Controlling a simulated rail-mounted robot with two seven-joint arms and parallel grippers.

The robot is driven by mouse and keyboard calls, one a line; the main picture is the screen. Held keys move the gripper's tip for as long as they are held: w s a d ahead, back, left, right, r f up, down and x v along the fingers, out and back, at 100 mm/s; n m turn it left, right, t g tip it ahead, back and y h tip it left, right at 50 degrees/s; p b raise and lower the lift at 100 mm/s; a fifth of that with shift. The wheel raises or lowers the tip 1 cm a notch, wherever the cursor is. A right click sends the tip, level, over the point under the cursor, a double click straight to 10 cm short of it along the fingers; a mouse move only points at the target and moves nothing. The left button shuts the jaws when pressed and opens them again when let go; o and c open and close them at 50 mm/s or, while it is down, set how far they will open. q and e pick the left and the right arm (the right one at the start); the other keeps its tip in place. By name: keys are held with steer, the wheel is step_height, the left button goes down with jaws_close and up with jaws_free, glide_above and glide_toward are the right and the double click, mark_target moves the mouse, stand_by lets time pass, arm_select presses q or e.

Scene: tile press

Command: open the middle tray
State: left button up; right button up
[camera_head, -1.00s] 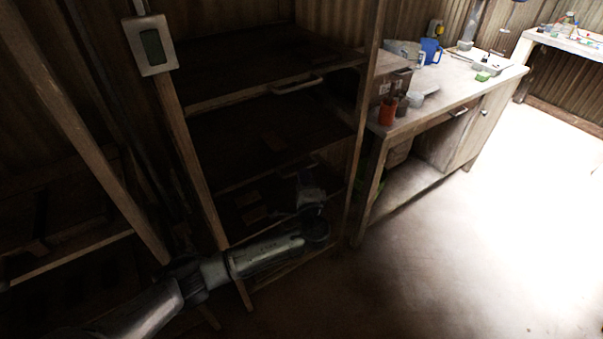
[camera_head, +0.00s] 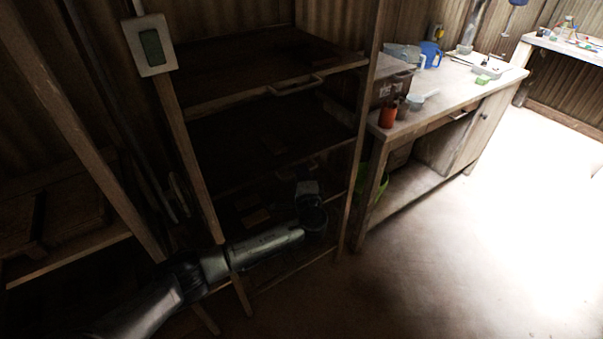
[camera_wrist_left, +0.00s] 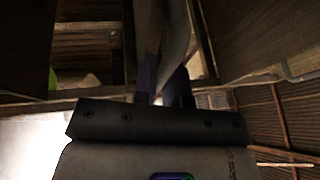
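A wooden rack holds several dark trays one above another. The top tray (camera_head: 225,100) has a pale bar handle (camera_head: 297,86) on its front edge. The middle tray's front edge (camera_head: 250,181) is lower down and very dark; I cannot make out its handle in the head view. My left gripper (camera_head: 308,188) is in front of the rack, just below that edge, in deep shadow. In the left wrist view its two fingers (camera_wrist_left: 166,88) stand close together, with a curved grey bar (camera_wrist_left: 178,35) running down between them. I cannot tell whether they grip it. My right gripper is out of view.
A wooden post (camera_head: 362,125) bounds the rack on the right. Beyond it stands a workbench (camera_head: 455,92) with a red cup (camera_head: 388,112) and a blue jug (camera_head: 431,54). A switch box (camera_head: 150,45) is on the left post. The floor (camera_head: 450,250) at right is clear.

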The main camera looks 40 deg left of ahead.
arm_select(q)
jaws_close()
